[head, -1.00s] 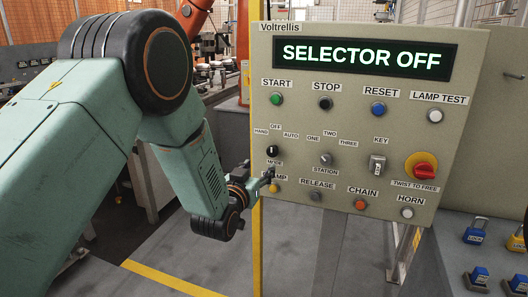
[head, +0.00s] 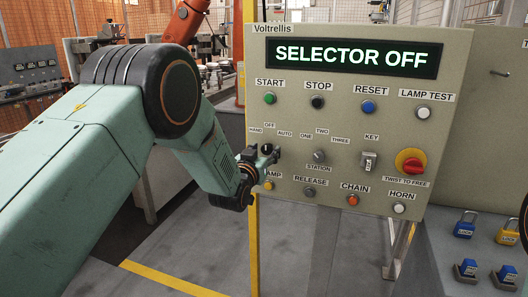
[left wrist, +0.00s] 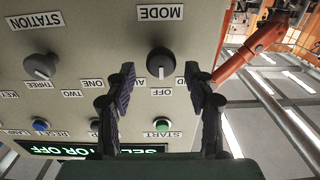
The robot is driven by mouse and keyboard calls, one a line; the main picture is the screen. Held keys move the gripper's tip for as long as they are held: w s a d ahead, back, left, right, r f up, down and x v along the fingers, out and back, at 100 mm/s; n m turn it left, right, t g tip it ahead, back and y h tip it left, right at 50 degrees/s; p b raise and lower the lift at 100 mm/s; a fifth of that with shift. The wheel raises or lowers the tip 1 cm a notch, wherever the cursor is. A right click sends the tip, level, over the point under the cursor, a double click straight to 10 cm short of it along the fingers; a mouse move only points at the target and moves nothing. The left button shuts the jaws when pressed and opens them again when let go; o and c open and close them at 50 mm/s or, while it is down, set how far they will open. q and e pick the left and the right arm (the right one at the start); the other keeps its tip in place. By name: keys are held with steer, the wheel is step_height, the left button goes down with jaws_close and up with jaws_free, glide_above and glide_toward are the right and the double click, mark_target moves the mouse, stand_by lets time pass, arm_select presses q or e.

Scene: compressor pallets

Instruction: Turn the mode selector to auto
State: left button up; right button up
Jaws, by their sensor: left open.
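The mode selector is a black round knob (left wrist: 161,61) on the grey control panel (head: 350,105). In the left wrist view, which shows the panel upside down, it sits between the two fingertips of my left gripper (left wrist: 160,72), with a gap on each side. The fingers are open. In the head view my left gripper (head: 268,153) is at the panel's left side, in front of the knob, and partly hides it and its MODE label. Above are the labels HAND, OFF and AUTO. The display (head: 352,56) reads SELECTOR OFF. My right gripper is out of view.
The station knob (head: 319,156) is just right of the mode selector. The amber lamp button (head: 268,186) is below it, and the green start button (head: 270,98) above. A red twist-to-free knob (head: 412,165) is farther right. A yellow post (head: 253,245) stands under the panel's left edge.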

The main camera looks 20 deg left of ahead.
arm_select(q)
steer(key=shift+w+a+f, duration=0.25)
steer(key=shift+w+f, duration=0.2)
steer(key=shift+d, duration=0.1)
steer(key=shift+c, duration=0.7)
steer(key=shift+s+d+r, duration=0.25)
steer(key=shift+s+r, duration=0.1)
steer(key=c, duration=0.3)
steer(key=shift+s, duration=0.1)
steer(key=shift+c, duration=0.7)
steer(key=shift+a, duration=0.25)
steer(key=c, duration=0.3)
steer(key=shift+d, duration=0.1)
jaws_close()
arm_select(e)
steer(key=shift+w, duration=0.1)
